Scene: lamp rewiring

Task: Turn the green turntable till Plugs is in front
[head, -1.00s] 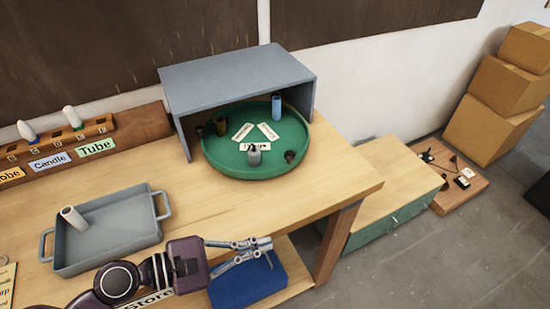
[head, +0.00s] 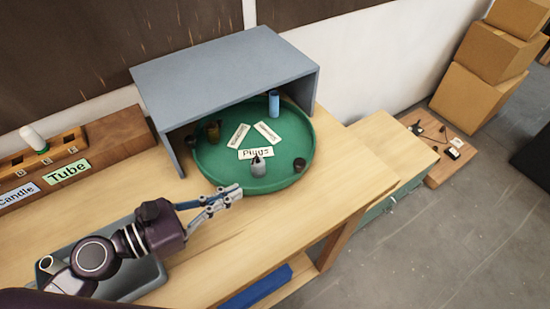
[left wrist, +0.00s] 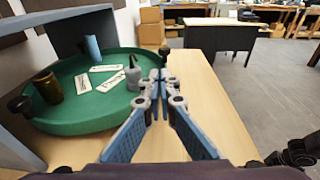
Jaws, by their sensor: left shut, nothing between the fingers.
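The green turntable (head: 226,180) stands partly under a grey open-fronted shelter. The Plugs label (head: 256,153) faces the front side, with a grey bottle-like item (head: 258,168) beside it. Two more white labels (head: 267,132) lie farther back. A blue cylinder (head: 274,104) stands at the back right and a brown cup (head: 213,130) at the left. A dark knob (head: 299,164) is on the right rim. My left gripper (head: 238,190) is shut and empty, close to the front-left rim; contact is unclear. In the left wrist view its tips (left wrist: 160,76) appear beside the turntable (left wrist: 90,122).
The grey shelter (head: 222,70) covers the turntable's back. A grey tray (head: 150,275) lies under my left arm. A rack with Tube and Candle labels (head: 67,172) is at the left. Bare tabletop (head: 345,180) lies right of the turntable.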

